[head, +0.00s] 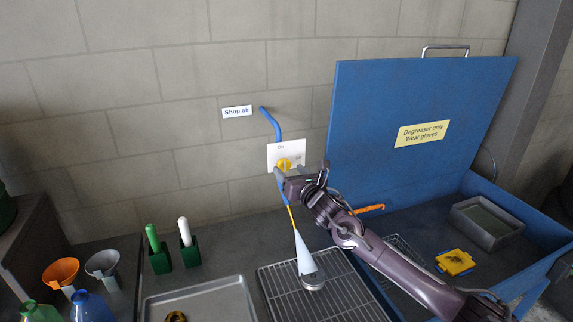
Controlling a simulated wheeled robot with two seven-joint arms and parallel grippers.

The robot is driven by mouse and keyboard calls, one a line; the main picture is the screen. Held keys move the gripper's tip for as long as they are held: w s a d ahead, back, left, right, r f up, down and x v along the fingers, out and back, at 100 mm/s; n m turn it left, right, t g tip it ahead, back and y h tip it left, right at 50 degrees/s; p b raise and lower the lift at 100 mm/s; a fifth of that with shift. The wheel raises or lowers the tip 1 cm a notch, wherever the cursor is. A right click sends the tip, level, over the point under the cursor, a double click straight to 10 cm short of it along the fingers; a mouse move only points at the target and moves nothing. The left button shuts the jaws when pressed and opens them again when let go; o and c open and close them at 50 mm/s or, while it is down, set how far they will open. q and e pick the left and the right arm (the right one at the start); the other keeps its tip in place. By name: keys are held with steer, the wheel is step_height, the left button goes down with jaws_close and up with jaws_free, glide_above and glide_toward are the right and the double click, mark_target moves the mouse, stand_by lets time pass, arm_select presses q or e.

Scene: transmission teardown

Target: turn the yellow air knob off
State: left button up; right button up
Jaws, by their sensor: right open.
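The yellow air knob (284,164) sits on a white plate (273,152) on the block wall, with a blue air hose (270,122) above it. Small lettering is on the plate; "On" shows at its top. My right gripper (280,172) is open at the knob's lower edge, its fingers in front of the lower part of the plate. I cannot tell whether the fingers touch the knob. The knob's lower part is partly hidden. My left gripper is not in view.
A blue degreaser tub with a raised lid (400,180) stands right. Below the knob, a white cone-shaped tool (304,255) is over a wire rack (340,295). A metal tray (205,303), green holders (190,252) and funnels (61,272) are left.

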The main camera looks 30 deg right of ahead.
mark_target(285, 167)
steer(key=w, duration=0.3)
steer(key=shift+d+f+p, duration=0.1)
steer(key=shift+d+p, duration=0.05)
steer(key=shift+p, duration=0.15)
steer(key=shift+c, duration=1)
steer(key=c, duration=0.8)
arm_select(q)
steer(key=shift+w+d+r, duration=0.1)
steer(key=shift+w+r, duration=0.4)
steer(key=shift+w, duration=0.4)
